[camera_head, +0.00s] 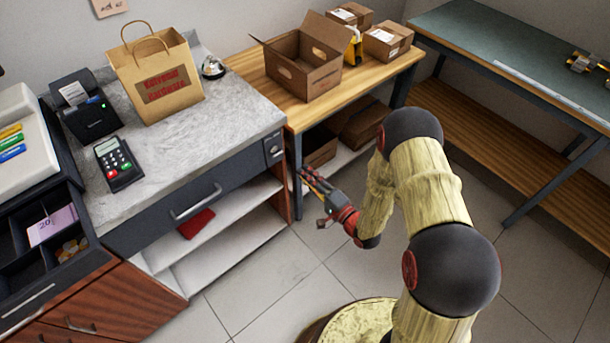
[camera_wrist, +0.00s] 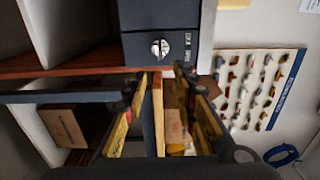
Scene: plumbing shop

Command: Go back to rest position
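My gripper (camera_head: 318,188) is in the air in front of the counter's right end and the wooden table's near leg, above the tiled floor. In the wrist view its two yellow-padded fingers (camera_wrist: 160,112) stand apart with nothing held between them. Behind the gap the wrist view shows the wooden table's edge (camera_wrist: 158,100) and a cardboard box (camera_wrist: 176,128). My gripper touches nothing that I can see.
The counter (camera_head: 190,150) bears a paper bag (camera_head: 158,75), a bell (camera_head: 213,67) and a card terminal (camera_head: 118,163). An open cash drawer (camera_head: 50,225) juts out at left. An open carton (camera_head: 302,60) stands on the wooden table (camera_head: 350,92). The floor (camera_head: 265,285) in front is clear.

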